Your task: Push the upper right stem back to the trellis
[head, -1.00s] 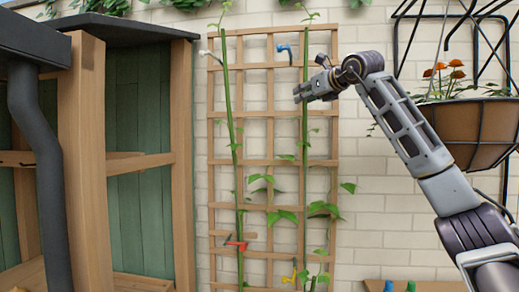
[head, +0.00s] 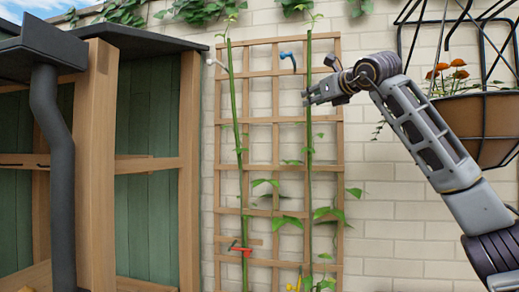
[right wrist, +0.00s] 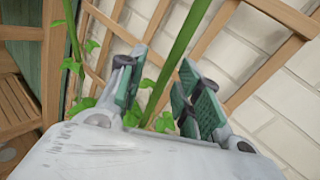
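The wooden trellis (head: 276,120) stands against the brick wall in the head view. The right stem (head: 309,125) is a long green stalk running up its right part, with leaves lower down. A blue clip (head: 288,57) sits near its upper part, slightly to the left and apart from it. My right gripper (head: 307,97) is at the stem's upper half. In the right wrist view its two green-padded fingers are apart (right wrist: 163,93), and the stem (right wrist: 178,62) shows in the gap between them. Whether the pads touch the stem is unclear. My left gripper is out of view.
The left stem (head: 236,120) runs up the trellis, with a white clip (head: 213,62) near its top. A red clip (head: 240,250) is low on the trellis. A hanging planter (head: 480,128) is right of my arm. A wooden shed (head: 97,170) stands at left.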

